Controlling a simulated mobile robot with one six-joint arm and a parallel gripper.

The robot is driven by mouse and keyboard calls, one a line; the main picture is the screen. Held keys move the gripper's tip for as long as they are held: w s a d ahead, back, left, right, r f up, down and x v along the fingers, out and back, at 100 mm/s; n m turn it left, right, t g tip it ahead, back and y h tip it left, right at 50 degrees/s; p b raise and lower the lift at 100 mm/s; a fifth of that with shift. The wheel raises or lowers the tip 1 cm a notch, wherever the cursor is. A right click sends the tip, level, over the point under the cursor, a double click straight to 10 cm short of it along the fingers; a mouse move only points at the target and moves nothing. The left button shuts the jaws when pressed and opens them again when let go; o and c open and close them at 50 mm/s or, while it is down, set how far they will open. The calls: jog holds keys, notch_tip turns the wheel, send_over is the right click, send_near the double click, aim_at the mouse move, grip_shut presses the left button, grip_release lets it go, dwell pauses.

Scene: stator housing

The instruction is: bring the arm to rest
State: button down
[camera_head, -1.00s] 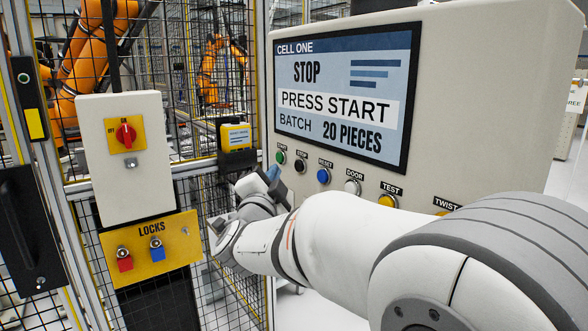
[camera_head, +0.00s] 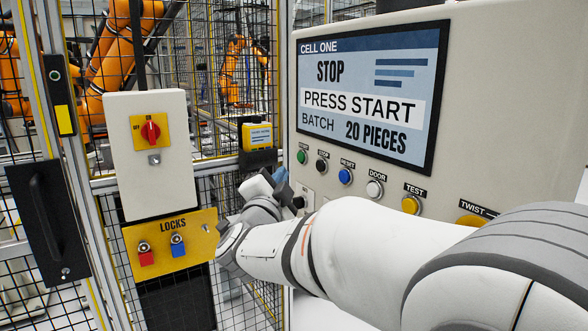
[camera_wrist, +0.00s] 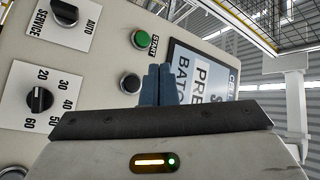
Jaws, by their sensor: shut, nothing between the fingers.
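My gripper (camera_head: 280,178) is in front of the lower left part of the control panel (camera_head: 480,110) in the head view. Its blue fingers are together with nothing between them; they also show in the wrist view (camera_wrist: 159,84). The white arm reaches in from the lower right and is bent at the wrist. In the wrist view the fingers appear beside the green START button (camera_wrist: 145,38) and a dark button (camera_wrist: 131,83). Whether the fingers touch the panel cannot be told; a gap seems to be there.
The panel screen (camera_head: 370,90) reads STOP, PRESS START, BATCH 20 PIECES. A row of buttons runs below it. At left stand a box with a red switch (camera_head: 150,130), a yellow LOCKS plate (camera_head: 170,245) and mesh fencing. Orange robots stand behind the fence.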

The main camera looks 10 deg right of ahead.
jog(key=s+a+f+n+g+y+p, duration=0.35)
jog(key=s+f+n+g+y, duration=0.35)
jog(key=f+n+y, duration=0.5)
jog(key=s+d+f+n+g+h, duration=0.1)
jog(key=s+d+f+g, duration=0.1)
jog(key=s, duration=0.4)
jog(key=s+d+f+n+g, duration=0.2)
jog(key=s+f+g, duration=0.1)
jog(key=s, duration=0.4)
jog(key=s+d+f+n+g+h, duration=0.1)
jog(key=s+d+f+g, duration=0.1)
jog(key=s, duration=0.4)
jog(key=shift+s+f+n+g+h, duration=0.2)
jog(key=shift+f+n+g+h, duration=0.15)
jog(key=shift+f+g, duration=0.5)
